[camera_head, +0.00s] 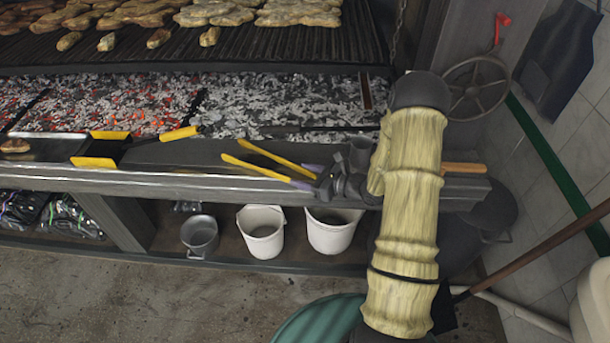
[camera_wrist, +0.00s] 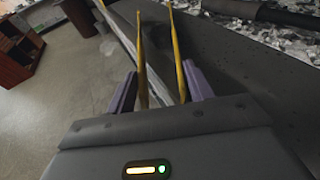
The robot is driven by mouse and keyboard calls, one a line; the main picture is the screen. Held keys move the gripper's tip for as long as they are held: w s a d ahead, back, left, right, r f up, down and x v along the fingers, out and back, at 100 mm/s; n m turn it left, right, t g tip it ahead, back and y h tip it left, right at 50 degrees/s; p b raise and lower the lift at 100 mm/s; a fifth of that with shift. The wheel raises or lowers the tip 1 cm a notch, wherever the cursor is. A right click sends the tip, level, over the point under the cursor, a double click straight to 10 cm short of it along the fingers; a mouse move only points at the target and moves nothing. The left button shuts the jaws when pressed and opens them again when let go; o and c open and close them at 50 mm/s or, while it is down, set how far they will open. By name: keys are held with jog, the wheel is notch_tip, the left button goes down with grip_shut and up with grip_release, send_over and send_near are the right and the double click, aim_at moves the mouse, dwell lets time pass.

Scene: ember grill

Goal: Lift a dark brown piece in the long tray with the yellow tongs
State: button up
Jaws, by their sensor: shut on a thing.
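The yellow tongs (camera_head: 262,158) are held in my gripper (camera_head: 308,177) over the grill's front ledge, their two arms pointing left and spread apart. A shallow metal tray (camera_head: 55,149) lies on the ledge at the far left, cut off by the picture edge. One brown piece (camera_head: 15,146) lies in it. The tongs are well to the right of the tray and hold nothing visible.
A yellow-handled tool (camera_head: 180,133) and two yellow parts (camera_head: 93,162) lie between tray and tongs. Glowing coals (camera_head: 120,103) are behind the ledge, below a grate of meat (camera_head: 215,12). White buckets (camera_head: 262,232) and a metal pot (camera_head: 200,234) stand below.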

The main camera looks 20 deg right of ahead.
jog(key=o, duration=0.8)
jog(key=shift+c, duration=0.2)
jog(key=b+v, duration=0.1)
jog(key=v, duration=1.6)
jog(key=shift+b, duration=0.4)
jog(key=shift+s+d+r, duration=0.1)
jog(key=shift+s, duration=0.05)
